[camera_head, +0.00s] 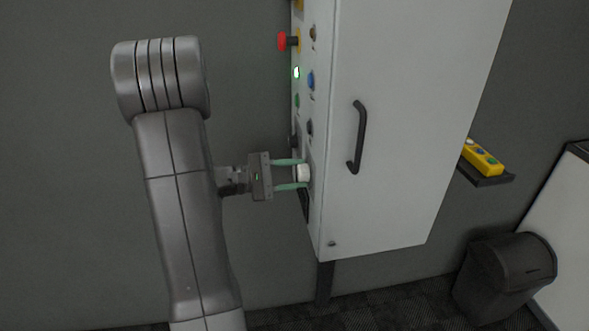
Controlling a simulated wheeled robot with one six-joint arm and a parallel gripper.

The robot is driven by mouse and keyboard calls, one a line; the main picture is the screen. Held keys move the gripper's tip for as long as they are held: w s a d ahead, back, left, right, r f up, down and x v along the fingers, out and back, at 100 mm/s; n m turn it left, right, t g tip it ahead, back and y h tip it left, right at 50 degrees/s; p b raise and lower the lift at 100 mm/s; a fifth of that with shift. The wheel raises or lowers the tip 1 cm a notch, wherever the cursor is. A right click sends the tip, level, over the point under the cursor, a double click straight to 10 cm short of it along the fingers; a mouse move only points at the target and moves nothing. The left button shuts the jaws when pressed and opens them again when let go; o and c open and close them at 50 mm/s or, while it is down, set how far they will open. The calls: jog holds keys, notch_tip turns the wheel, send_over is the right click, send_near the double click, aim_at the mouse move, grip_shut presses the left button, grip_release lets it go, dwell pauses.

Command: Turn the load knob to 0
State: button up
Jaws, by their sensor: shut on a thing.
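The load knob appears to be the white round knob (303,173) low on the narrow control panel side of the grey cabinet. My gripper (300,174) comes from the left with its two green fingers above and below the white knob, shut on it. The knob's pointer and its scale markings cannot be read from this angle, so its setting cannot be told.
The panel above carries a red emergency button (287,42), a lit green lamp (296,73), a blue button (311,80) and other controls. The cabinet (400,120) has a black door handle (358,138). A yellow button box (482,157) and a dark bin (505,275) are at right.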

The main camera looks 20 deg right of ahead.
jog(key=shift+w+r, duration=0.15)
jog(key=shift+r, duration=0.15)
jog(key=o, duration=0.9)
jog(key=shift+o, duration=0.3)
jog(key=shift+f, duration=0.1)
jog(key=shift+f, duration=0.1)
jog(key=b+v, duration=0.2)
jog(key=v, duration=1.1)
jog(key=shift+a+b, duration=0.3)
jog(key=shift+a, duration=0.05)
jog(key=p+x, duration=0.2)
jog(key=x, duration=1.1)
jog(key=shift+d, duration=0.4)
jog(key=shift+a, duration=0.1)
